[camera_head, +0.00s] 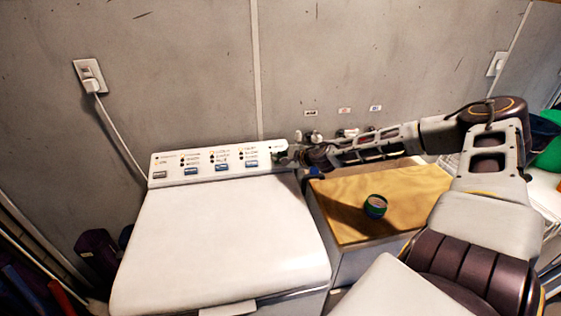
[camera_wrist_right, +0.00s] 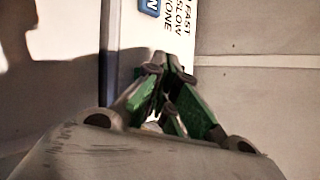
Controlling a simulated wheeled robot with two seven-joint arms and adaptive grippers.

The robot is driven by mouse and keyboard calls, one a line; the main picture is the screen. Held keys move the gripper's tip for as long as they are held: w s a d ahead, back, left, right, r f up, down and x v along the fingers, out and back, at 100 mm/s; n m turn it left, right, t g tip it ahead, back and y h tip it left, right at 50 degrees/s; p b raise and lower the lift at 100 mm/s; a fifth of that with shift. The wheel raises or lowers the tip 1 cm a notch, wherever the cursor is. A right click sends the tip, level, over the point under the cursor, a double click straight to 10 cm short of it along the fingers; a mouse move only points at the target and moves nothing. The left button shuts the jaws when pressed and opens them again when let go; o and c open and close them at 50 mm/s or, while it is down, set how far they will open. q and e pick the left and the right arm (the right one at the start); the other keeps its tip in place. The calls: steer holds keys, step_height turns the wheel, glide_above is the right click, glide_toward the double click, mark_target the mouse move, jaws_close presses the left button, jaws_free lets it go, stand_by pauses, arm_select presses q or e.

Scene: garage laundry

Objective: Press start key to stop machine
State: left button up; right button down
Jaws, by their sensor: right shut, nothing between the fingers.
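The washing machine (camera_head: 225,240) is white, with its lid closed and a control panel (camera_head: 205,173) along its back edge. The panel carries several keys with printed labels, including a blue key (camera_head: 252,164) near its right end. My right gripper (camera_head: 284,157) is shut and empty at the panel's right end, right of that blue key. In the right wrist view the closed green-padded fingertips (camera_wrist_right: 165,72) are over the white panel, below a blue key (camera_wrist_right: 150,6) and its label. I cannot tell whether the fingertips touch the panel. The start key is not identifiable; the gripper may hide it.
A wooden-topped cabinet (camera_head: 345,190) stands right of the machine, with a small green-rimmed can (camera_head: 375,206) on it. Wall taps (camera_head: 348,132) are behind my right arm. An outlet with a plug (camera_head: 90,78) is on the grey wall, its cord running behind the machine.

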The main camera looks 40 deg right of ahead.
steer(key=shift+f, duration=0.1)
steer(key=shift+s+f+b, duration=0.1)
steer(key=shift+f+b, duration=0.1)
steer(key=shift+b, duration=0.2)
stand_by(1.2)
steer(key=shift+r+p, duration=0.4)
steer(key=shift+p, duration=0.25)
steer(key=shift+s+a+r+p, duration=0.1)
steer(key=shift+s+r+p, duration=0.05)
steer(key=shift+r+p, duration=0.4)
